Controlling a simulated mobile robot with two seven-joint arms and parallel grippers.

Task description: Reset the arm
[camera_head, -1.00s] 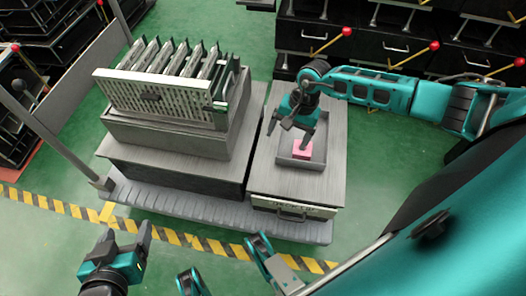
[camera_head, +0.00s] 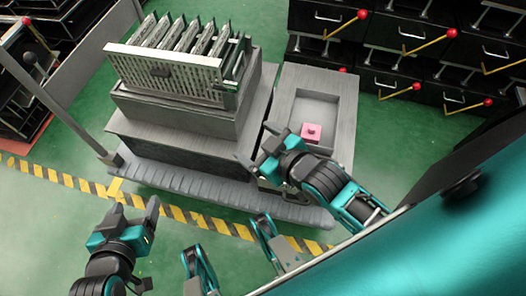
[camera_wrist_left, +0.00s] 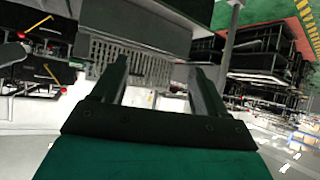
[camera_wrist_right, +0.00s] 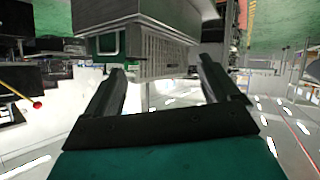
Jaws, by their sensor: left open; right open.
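In the head view, my right gripper (camera_head: 262,150) is open and empty, in front of the right-hand grey unit near its front edge. A pink block (camera_head: 311,132) sits in the shallow recess of the grey tray (camera_head: 341,115) on that unit, apart from the gripper. My left gripper (camera_head: 138,212) is open and empty above the floor at the lower left. Both wrist views show spread fingers with nothing between them: the left pair (camera_wrist_left: 160,75) and the right pair (camera_wrist_right: 165,82).
A grey rack with several upright plates (camera_head: 165,65) stands on a box at the left of the grey base (camera_head: 200,187). Dark cabinets with red-knobbed levers (camera_head: 385,50) stand at the back right. A metal post (camera_head: 60,105) rises at the left. Green floor lies in front.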

